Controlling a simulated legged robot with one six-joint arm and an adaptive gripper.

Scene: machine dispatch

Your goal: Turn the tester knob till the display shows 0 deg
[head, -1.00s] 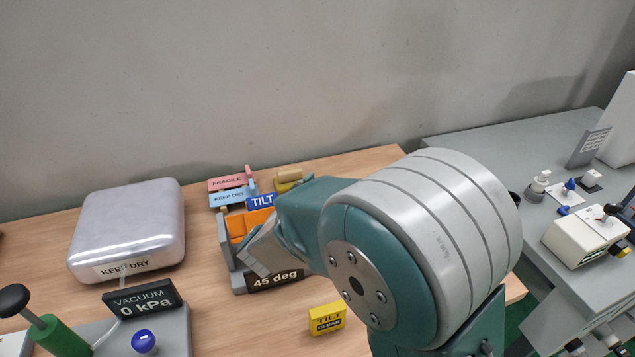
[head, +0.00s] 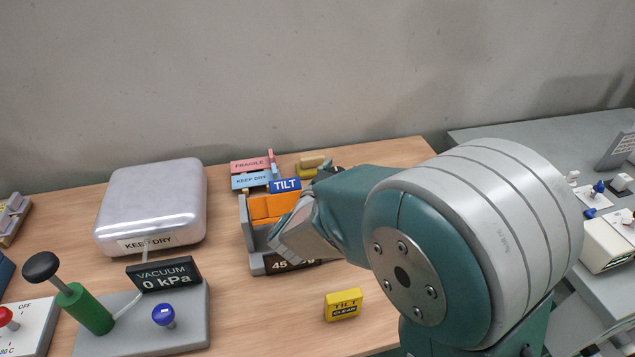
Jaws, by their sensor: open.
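The tilt tester (head: 248,232) stands on the wooden bench, a grey frame with an orange block (head: 272,207) and a blue TILT sign (head: 285,186). Its black display (head: 279,264) is partly covered by my gripper; only "45" can be read now. My gripper (head: 290,240) is at the right front of the tester, in front of its display and orange block. My arm hides the tester's right side, and I cannot see the knob. Whether the gripper touches the tester cannot be told.
A silver case (head: 152,205) marked KEEP DRY and a vacuum unit (head: 150,330) reading 0 kPa stand to the left. A yellow TILT CLEAR block (head: 343,305) lies in front. Pink and blue label stamps (head: 251,165) are behind the tester. A grey bench (head: 540,140) is at right.

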